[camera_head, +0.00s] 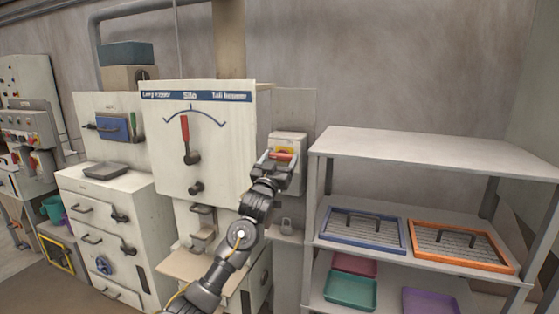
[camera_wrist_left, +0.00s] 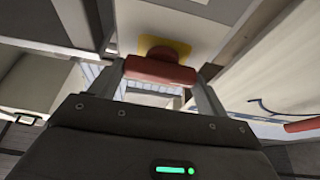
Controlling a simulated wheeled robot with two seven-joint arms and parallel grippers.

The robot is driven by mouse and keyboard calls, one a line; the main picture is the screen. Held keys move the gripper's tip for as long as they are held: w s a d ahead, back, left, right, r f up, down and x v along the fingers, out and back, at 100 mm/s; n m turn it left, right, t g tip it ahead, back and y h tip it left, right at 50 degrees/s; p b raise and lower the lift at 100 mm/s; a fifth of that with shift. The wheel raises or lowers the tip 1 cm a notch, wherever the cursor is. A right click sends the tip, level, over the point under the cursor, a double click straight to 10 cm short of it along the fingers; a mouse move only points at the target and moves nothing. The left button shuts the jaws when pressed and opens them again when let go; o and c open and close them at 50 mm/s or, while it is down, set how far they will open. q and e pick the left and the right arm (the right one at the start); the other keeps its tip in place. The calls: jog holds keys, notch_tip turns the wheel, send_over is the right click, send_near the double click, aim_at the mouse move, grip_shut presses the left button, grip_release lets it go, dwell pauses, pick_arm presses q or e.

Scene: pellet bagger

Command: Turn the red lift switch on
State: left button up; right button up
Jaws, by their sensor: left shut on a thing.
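The red lift switch (camera_head: 283,156) sits on a yellow plate on a pale box to the right of the silo panel. Its red bar handle (camera_wrist_left: 160,71) also shows in the left wrist view, lying crosswise in front of the yellow plate. My left gripper (camera_head: 277,160) reaches up to the switch, with one finger on each end of the red handle, and is shut on it. In the head view the gripper hides part of the handle. My right gripper is not in either view.
The silo panel (camera_head: 165,130) with a red pointer and dark knobs stands left of the switch. A metal shelf (camera_head: 430,153) with blue (camera_head: 330,240) and orange (camera_head: 498,266) trays stands close on the right.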

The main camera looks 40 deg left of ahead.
pick_arm(q)
jog(key=shift+m, duration=0.3)
jog(key=m+h, duration=0.1)
jog(key=m, duration=0.2)
jog(key=m+h+p, duration=0.1)
jog(key=m+h, duration=0.1)
jog(key=m, duration=0.1)
jog(key=shift+t, duration=0.3)
jog(key=m+h, duration=0.1)
jog(key=m, duration=0.2)
jog(key=m+h+p, duration=0.1)
jog(key=m+h, duration=0.1)
jog(key=m, duration=0.1)
jog(key=shift+g, duration=0.4)
jog(key=m+g+h, duration=0.1)
jog(key=m, duration=0.2)
jog(key=m+p, duration=0.1)
jog(key=m, duration=0.2)
jog(key=shift+r+m+g+h, duration=0.1)
jog(key=shift+m+g+h, duration=0.2)
jog(key=shift+g+h, duration=0.1)
jog(key=shift+m+g+p, duration=0.45)
jog(key=shift+m+g, duration=0.15)
jog(key=shift+m, duration=1)
jog(key=o, duration=1)
